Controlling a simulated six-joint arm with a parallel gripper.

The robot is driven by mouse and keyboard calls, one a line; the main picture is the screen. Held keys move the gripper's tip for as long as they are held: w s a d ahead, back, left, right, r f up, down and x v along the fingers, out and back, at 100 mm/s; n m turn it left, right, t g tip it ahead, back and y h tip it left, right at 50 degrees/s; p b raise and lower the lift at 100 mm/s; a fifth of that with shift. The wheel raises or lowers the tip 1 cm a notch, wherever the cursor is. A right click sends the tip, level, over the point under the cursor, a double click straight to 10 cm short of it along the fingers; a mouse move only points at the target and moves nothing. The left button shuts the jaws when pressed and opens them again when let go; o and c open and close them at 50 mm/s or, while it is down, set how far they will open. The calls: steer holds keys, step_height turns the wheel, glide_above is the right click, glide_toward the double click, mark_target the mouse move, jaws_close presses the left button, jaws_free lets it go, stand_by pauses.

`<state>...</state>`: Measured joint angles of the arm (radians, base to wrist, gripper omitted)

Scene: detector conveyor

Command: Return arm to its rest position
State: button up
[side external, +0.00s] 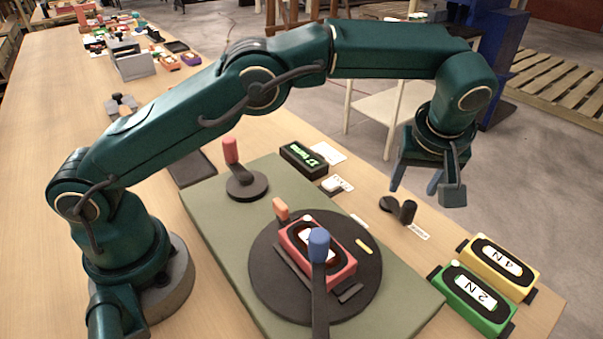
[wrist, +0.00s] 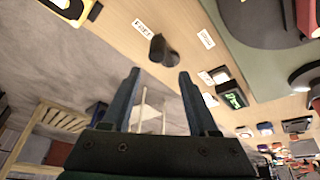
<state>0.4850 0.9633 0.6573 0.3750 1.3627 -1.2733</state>
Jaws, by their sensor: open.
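My green arm arches over the bench in the side external view. My gripper (side external: 416,187) hangs at the right, above the bench's far edge, with its blue fingers apart and nothing between them. In the wrist view my gripper (wrist: 158,82) also shows two parted fingers with only floor and bench edge behind them. A red detector box (side external: 322,262) sits on the dark round turntable (side external: 270,292), left of and below my gripper in the side external view. A blue-topped lever (side external: 319,245) stands in front of the box and hides part of it.
A green 2 N box (side external: 474,299) and a yellow 4 N box (side external: 499,268) lie at the right. A small black knob piece (side external: 408,211) stands below my gripper. A red-topped post (side external: 231,152) and a green-lit display (side external: 304,157) stand behind the turntable.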

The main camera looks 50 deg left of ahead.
steer(key=s+a+r+n+t, duration=0.1)
steer(key=a+r, duration=0.2)
steer(key=r, duration=0.3)
steer(key=s+a+r, duration=0.1)
steer(key=a+r, duration=0.3)
steer(key=r, duration=0.1)
steer(key=s+a+r+m+t+h, duration=0.1)
steer(key=s+a+r, duration=0.4)
steer(key=s, duration=0.2)
steer(key=s+f+m+h, duration=0.1)
steer(key=s+f+m, duration=0.7)
steer(key=s, duration=0.6)
steer(key=shift+s+a+f+h, duration=0.2)
steer(key=shift+s+f+h, duration=0.2)
steer(key=shift+f, duration=0.1)
